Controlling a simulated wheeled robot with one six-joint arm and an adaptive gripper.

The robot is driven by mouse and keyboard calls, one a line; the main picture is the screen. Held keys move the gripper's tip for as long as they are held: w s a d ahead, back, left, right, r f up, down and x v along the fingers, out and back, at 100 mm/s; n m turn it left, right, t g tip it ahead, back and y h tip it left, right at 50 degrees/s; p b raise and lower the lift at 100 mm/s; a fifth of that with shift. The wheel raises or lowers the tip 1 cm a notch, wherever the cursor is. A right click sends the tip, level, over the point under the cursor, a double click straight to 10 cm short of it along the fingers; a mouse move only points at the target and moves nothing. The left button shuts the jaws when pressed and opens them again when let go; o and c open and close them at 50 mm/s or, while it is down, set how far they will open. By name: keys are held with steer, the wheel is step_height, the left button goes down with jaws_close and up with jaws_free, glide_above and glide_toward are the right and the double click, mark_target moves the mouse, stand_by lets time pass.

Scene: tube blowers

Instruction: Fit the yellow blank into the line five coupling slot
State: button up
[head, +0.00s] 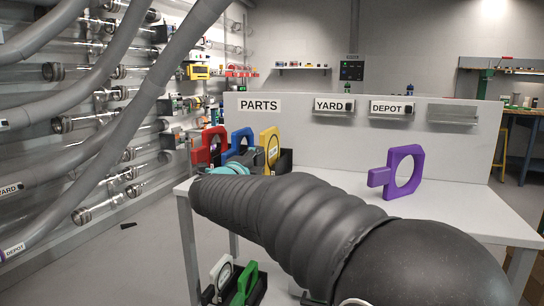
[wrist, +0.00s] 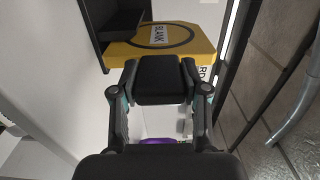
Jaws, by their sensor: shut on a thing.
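The yellow blank (head: 269,142) stands at the right end of the row of coloured plates by the PARTS sign. In the wrist view the yellow blank (wrist: 187,40), lettered BLANK, lies just beyond my fingers. In the head view my gripper (head: 246,158) is partly hidden by my own arm and meets the plates' row. I cannot tell which slot is line five among the clear tubes at the left.
A red plate (head: 209,147) and a blue plate (head: 241,139) stand left of the yellow one. A purple plate (head: 404,172) stands on the grey table (head: 345,183). Clear tubes (head: 95,127) line the left wall, with grey hoses (head: 125,128) in front. A green plate (head: 243,284) sits low below.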

steer(key=b+v, duration=0.1)
steer(key=v, duration=0.7)
stand_by(1.0)
steer(key=shift+s+a, duration=0.1)
steer(key=shift+s, duration=0.05)
steer(key=shift+b+v, duration=0.4)
steer(key=shift+v, duration=2.45)
